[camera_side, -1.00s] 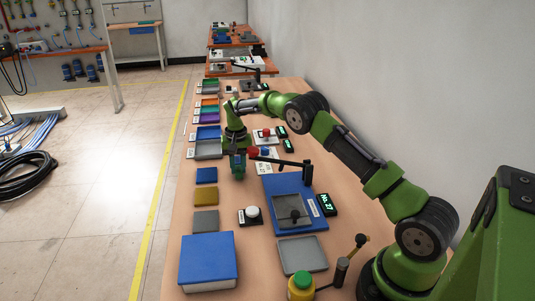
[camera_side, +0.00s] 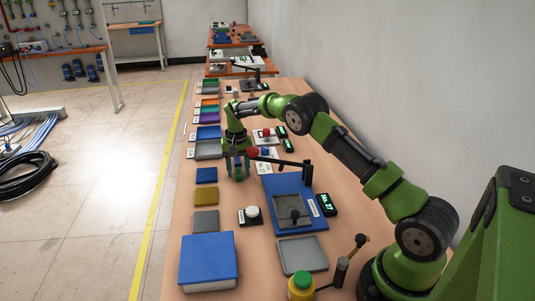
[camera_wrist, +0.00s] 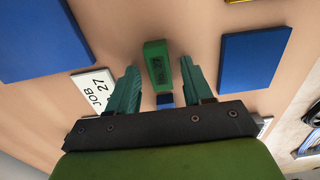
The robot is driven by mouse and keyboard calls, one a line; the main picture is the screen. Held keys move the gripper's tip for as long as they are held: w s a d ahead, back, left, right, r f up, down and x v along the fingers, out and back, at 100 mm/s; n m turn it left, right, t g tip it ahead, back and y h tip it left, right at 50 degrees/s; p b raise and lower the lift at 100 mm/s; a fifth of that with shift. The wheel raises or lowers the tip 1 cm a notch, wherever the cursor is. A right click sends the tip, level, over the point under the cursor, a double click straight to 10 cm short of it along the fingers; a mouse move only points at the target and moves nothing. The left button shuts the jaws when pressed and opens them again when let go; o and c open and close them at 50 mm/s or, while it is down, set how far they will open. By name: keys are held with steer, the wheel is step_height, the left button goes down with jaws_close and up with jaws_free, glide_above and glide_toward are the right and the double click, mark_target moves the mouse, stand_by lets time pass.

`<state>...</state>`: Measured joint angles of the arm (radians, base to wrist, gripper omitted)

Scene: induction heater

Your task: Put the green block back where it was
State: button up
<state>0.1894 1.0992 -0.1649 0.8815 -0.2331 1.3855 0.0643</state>
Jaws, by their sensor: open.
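The green block (camera_wrist: 158,65) stands out in the wrist view, with dark lettering on its face. It lies between the two teal fingers of my gripper (camera_wrist: 159,62), with a gap showing on each side. My gripper is open. In the side view my gripper (camera_side: 238,168) points down over the table, left of the blue fixture plate (camera_side: 280,190). The block cannot be made out clearly there. A small blue piece (camera_wrist: 165,100) shows between the block and my gripper's palm in the wrist view.
A blue pad (camera_side: 206,175), a yellow pad (camera_side: 205,196) and a grey pad (camera_side: 205,221) line the table's left side. A white round button (camera_side: 252,212), a large blue-topped box (camera_side: 208,260) and a grey tray (camera_side: 302,255) stand nearer. A JOB 27 card (camera_wrist: 95,90) lies beside the fingers.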

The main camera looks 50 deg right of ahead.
step_height(320, 180, up, 12)
step_height(320, 180, up, 11)
steer(key=n+t, duration=0.1)
steer(key=t, duration=0.1)
glide_above(238, 171)
steer(key=s+a, duration=0.5)
steer(key=s, duration=0.1)
steer(key=s+a+r+n+t+y, duration=0.1)
steer(key=s+a+r+t, duration=0.1)
steer(key=s+a+r, duration=0.55)
steer(key=s+a+f+n+t, duration=0.1)
steer(key=s+a+f, duration=0.2)
steer(key=s, duration=0.6)
steer(key=s+a+f+n+t+y, duration=0.1)
steer(key=s+a+f+n+t, duration=0.1)
steer(key=s, duration=0.8)
steer(key=shift+s+a+f, duration=0.3)
steer(key=shift+a+f, duration=0.1)
steer(key=shift+f, duration=0.5)
